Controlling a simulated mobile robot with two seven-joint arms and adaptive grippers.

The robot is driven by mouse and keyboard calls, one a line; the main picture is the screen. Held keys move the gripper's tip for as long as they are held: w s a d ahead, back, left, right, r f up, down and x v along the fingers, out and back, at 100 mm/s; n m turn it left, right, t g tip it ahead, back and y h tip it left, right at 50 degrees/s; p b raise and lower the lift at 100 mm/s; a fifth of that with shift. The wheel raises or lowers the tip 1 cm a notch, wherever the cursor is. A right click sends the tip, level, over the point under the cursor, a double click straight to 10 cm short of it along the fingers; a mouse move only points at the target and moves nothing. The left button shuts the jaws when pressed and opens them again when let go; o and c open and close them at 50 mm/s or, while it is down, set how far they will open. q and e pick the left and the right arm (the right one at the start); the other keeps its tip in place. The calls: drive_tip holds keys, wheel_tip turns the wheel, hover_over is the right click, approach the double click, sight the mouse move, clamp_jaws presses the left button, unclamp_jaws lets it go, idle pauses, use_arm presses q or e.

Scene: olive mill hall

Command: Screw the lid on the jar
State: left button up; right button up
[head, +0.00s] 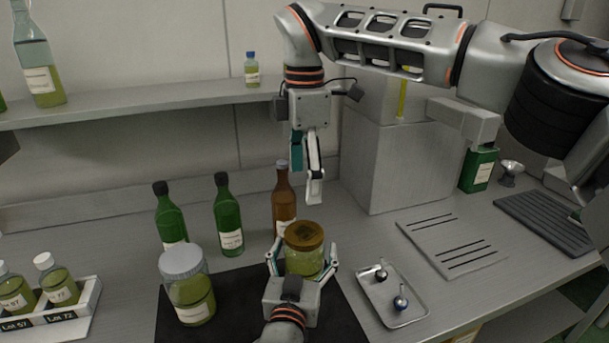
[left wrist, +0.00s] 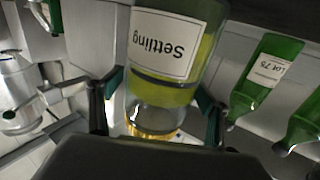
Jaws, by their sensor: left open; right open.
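My left gripper (head: 301,264) is open, with one finger on either side of the jar. In the left wrist view the jar (left wrist: 165,70) appears upside down with a "Settling" label, and the lid (left wrist: 150,132) shows as a gold edge below. The left fingers flank it; contact is unclear. My right gripper (head: 307,178) is open and empty, pointing down above the lid.
A grey-lidded jar (head: 188,289) stands on the mat (head: 235,293) to the left. Green bottles (head: 229,218) and a brown bottle (head: 284,200) stand close behind. A metal tray (head: 393,312) with small items and a slotted plate (head: 452,246) lie right. A white rack (head: 75,318) is far left.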

use_arm(q)
drive_tip(key=s+a, duration=0.2)
drive_tip(key=s, duration=1)
